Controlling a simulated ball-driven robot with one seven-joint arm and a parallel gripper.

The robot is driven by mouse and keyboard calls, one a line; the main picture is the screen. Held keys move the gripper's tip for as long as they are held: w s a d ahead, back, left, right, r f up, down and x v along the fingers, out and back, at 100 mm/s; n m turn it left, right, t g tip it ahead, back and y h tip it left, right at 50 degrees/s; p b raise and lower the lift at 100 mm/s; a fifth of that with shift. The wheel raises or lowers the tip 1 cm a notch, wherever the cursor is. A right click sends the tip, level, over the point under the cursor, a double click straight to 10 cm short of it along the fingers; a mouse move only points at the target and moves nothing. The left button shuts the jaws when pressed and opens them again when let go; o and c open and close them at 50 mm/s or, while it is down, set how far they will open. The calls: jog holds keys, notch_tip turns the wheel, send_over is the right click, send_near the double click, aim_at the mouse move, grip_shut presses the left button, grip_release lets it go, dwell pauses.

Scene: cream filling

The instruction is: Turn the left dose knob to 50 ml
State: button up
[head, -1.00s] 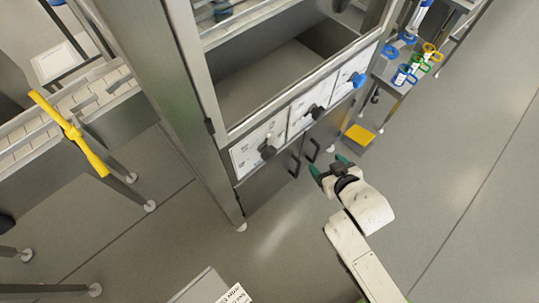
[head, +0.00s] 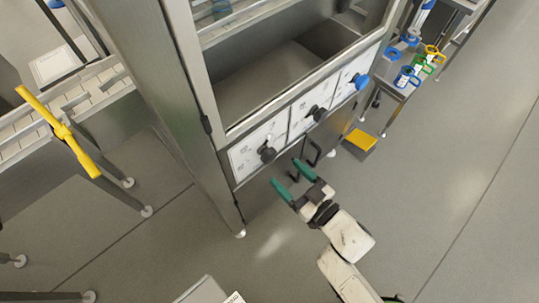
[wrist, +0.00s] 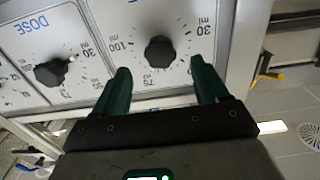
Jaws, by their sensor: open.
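The left dose knob (head: 268,153) is a black knob on the white panel at the left of the machine front. In the wrist view the same knob (wrist: 160,52) lies beyond and between the fingertips, with a ring of ml marks around it, among them 30, 75 and 100. I cannot read its setting surely. My gripper (head: 287,173) has green fingers, spread open and empty, pointing at the panel just below and right of the knob in the head view. In the wrist view, my gripper (wrist: 160,80) shows clear space between its fingers. No touch is visible.
A second black knob (head: 319,113) sits on the middle panel, and a blue knob (head: 361,81) on the right one. Dark door handles (head: 312,154) stick out below the panels. A yellow pedal (head: 360,140) is at the right. The floor at right is clear.

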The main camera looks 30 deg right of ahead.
aim_at(272, 160)
jog(key=w, duration=0.2)
jog(key=w+a, duration=0.1)
jog(key=w, duration=0.4)
jog(key=shift+w+a, duration=0.25)
jog(key=shift+w, duration=0.15)
jog(key=shift+c, duration=0.4)
jog(key=c, duration=0.9)
